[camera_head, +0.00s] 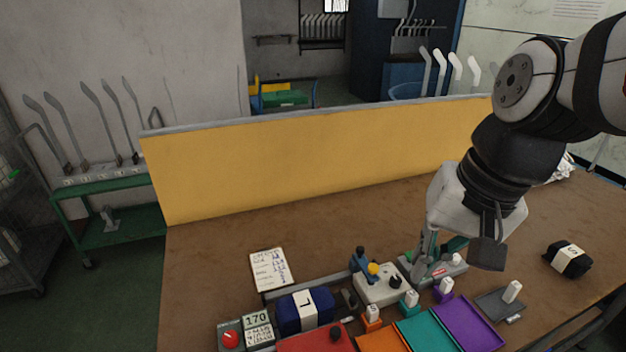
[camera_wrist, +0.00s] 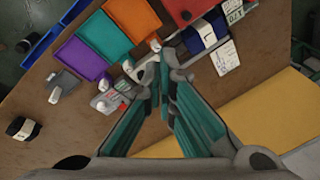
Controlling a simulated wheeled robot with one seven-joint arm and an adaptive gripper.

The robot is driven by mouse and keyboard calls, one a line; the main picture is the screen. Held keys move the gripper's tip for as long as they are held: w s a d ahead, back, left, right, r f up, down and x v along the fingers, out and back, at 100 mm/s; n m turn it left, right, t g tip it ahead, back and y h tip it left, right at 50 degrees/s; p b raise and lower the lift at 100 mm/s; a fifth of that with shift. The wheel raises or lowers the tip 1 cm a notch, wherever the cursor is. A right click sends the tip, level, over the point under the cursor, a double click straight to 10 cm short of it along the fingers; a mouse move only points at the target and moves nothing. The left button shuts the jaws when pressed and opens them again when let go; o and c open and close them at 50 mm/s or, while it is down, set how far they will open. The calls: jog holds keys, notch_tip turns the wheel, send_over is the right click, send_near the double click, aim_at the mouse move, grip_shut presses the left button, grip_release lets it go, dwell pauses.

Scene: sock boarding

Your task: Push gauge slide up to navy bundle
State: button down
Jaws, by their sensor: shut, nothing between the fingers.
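The navy bundle (camera_head: 290,321), with a white band marked L, lies in the gauge at the table's front; it also shows in the wrist view (camera_wrist: 196,42). A small dark upright piece (camera_head: 349,300), which looks like the gauge slide, stands just right of the bundle with a slim gap. The grey gauge rail (camera_head: 285,292) runs behind the bundle. My gripper (camera_head: 424,268) is shut and empty, pointing down right of the slide, over the grey device with a red label. In the wrist view its teal fingers (camera_wrist: 160,62) hide part of the slide area.
Red, orange, teal and purple trays (camera_head: 468,322) line the front edge. A black bundle marked S (camera_head: 568,259) lies right. A yellow partition (camera_head: 300,165) stands behind.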

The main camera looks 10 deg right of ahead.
jog(key=w+d+f+m+g+y+b, duration=0.1)
jog(key=w+d+f+m+g+y, duration=0.15)
jog(key=w+f+m, duration=0.5)
jog(key=m+b, duration=0.1)
jog(key=m, duration=0.5)
send_near(373, 302)
notch_tip(373, 302, down, 6)
jog(key=shift+s+d+f+b, duration=0.1)
jog(key=shift+d+f+b, duration=0.15)
jog(key=shift+b, duration=0.45)
jog(key=a, duration=0.2)
jog(key=shift+a+r, duration=0.25)
jog(key=shift+a, duration=0.75)
